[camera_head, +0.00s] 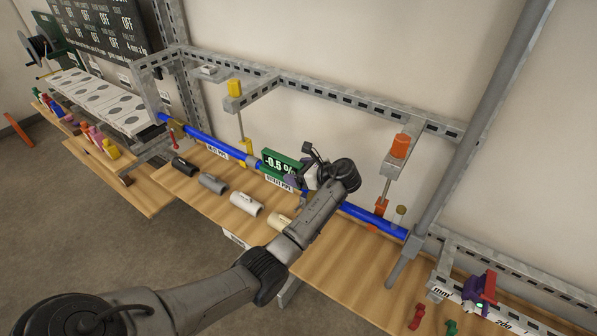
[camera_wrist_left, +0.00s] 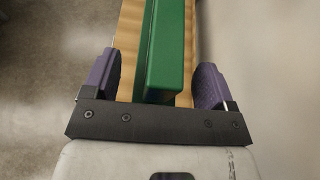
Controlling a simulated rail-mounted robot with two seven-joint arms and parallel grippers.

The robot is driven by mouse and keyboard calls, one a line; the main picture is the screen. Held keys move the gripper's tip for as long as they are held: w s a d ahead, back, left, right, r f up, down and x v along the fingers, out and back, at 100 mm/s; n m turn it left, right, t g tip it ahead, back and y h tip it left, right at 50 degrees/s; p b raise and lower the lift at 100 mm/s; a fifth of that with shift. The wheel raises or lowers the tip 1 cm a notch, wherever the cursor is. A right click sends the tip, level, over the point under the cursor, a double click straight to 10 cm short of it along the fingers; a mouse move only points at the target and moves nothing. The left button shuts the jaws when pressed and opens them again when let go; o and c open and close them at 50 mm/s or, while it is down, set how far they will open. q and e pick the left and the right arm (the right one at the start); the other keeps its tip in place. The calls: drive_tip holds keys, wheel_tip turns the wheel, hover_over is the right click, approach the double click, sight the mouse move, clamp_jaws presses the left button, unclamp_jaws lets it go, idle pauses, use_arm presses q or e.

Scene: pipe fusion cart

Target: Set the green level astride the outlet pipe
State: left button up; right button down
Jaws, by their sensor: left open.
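The green level (camera_head: 269,157) has a display reading -0.5 % and appears to sit on the blue pipe run at the label marked outlet pipe (camera_head: 278,184). The blue outlet pipe (camera_head: 372,218) slopes down to the right and is partly hidden behind my left arm. My left gripper (camera_head: 306,178) is at the level's right end. In the left wrist view, the green level (camera_wrist_left: 167,45) lies between the two spread purple fingers of my left gripper (camera_wrist_left: 156,78), with gaps on both sides. The contact of level and pipe is hidden there. My right gripper is out of view.
Short pipe pieces (camera_head: 212,183) lie on the wooden shelf (camera_head: 335,262) in front of the pipe. An orange-topped clamp (camera_head: 400,146) and a yellow one (camera_head: 234,88) stand by the grey frame. A thick grey post (camera_head: 480,110) rises at the right.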

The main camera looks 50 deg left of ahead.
use_arm(q)
drive_tip(key=v, duration=1.2)
idle(0.3)
